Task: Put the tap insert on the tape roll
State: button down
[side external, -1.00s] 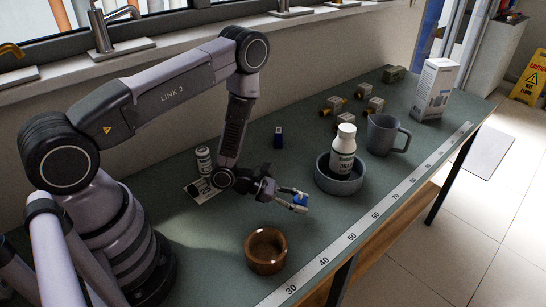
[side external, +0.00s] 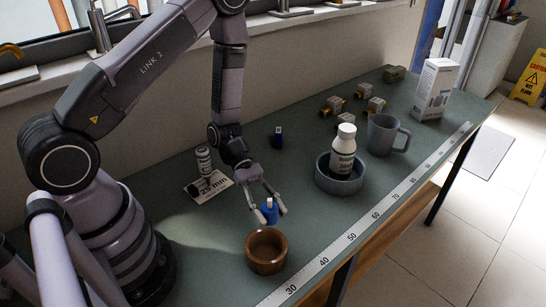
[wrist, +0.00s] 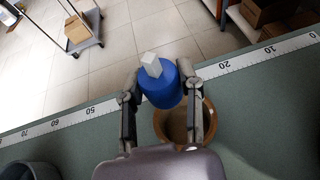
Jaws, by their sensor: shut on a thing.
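The tap insert (side external: 270,211) is a blue cylinder with a pale square stem on top. My gripper (side external: 271,211) is shut on its sides and holds it nearly upright, stem up. In the wrist view the insert (wrist: 160,84) sits between both fingers. A brown, round, hollow thing with a thick rim (side external: 250,250) stands on the bench just in front of and below my gripper; its rim also shows in the wrist view (wrist: 211,118), partly hidden by my gripper. It looks bowl-like, and I cannot tell whether it is the tape roll.
A grey bowl (side external: 325,181) with a white bottle (side external: 343,150) in it stands right of my gripper, with a grey mug (side external: 384,134) beyond. A ruler strip (side external: 351,237) runs along the front edge.

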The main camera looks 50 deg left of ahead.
aim_at(266, 245)
jog(key=shift+s+a+f+g, duration=0.15)
jog(key=shift+s+f+g, duration=0.1)
jog(key=shift+s+g, duration=0.1)
jog(key=shift+m, duration=0.3)
notch_tip(266, 245, down, 8)
jog(key=shift+s+r, duration=0.1)
jog(key=shift+r, duration=0.15)
jog(key=shift+f, duration=0.1)
jog(key=c, duration=0.7)
grip_release()
